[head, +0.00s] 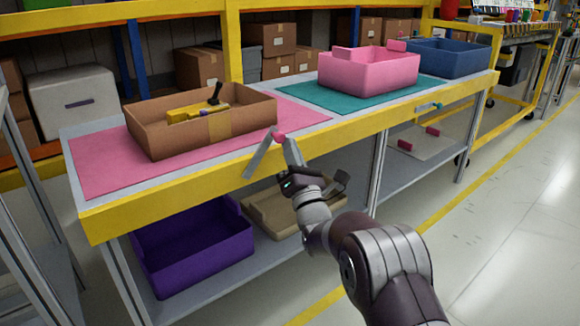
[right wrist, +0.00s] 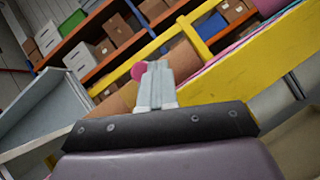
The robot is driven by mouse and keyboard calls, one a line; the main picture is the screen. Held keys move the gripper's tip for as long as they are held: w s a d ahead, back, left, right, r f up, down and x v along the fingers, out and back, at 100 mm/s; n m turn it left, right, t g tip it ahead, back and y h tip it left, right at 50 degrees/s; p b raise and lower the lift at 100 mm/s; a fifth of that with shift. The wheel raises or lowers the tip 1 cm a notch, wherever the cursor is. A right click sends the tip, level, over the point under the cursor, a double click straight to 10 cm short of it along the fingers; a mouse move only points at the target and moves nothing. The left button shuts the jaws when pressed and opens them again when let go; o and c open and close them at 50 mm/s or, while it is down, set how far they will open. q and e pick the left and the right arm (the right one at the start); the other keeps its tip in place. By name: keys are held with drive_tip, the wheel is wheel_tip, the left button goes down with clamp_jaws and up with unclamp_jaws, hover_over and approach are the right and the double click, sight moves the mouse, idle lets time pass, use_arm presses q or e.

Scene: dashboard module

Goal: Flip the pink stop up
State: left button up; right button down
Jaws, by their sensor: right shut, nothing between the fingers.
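The pink stop (head: 279,138) is a small rounded pink piece at the table's front edge, by the top of a slanted grey bar (head: 260,156). My right gripper (head: 290,145) is shut and empty. Its fingertips point up at the yellow front edge, just right of the pink piece. In the right wrist view the pink stop (right wrist: 140,71) shows just left of the shut fingertips (right wrist: 155,72), partly hidden by them. I cannot tell whether they touch. My left gripper is not in view.
A brown box (head: 150,143) with yellow and black items stands on a pink mat (head: 95,167). A pink bin (head: 370,75) and a blue bin (head: 465,62) stand farther right. A purple bin (head: 195,262) is on the lower shelf. A blue fitting (head: 428,107) sits along the front edge.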

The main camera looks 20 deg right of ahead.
drive_tip(key=shift+s+a+r+b, duration=0.3)
drive_tip(key=shift+a+r+b, duration=0.2)
drive_tip(key=shift+a+r, duration=0.35)
drive_tip(key=a+n+y+b, duration=0.1)
drive_tip(key=n+y, duration=0.1)
drive_tip(key=n, duration=0.1)
drive_tip(key=a+r+n+y+b, duration=0.1)
drive_tip(key=n+y+b, duration=0.1)
drive_tip(key=s+a+r+n+y+b, duration=0.1)
drive_tip(key=n+y, duration=0.2)
drive_tip(key=shift+s+a+n+b, duration=0.1)
drive_tip(key=shift+n+b, duration=0.2)
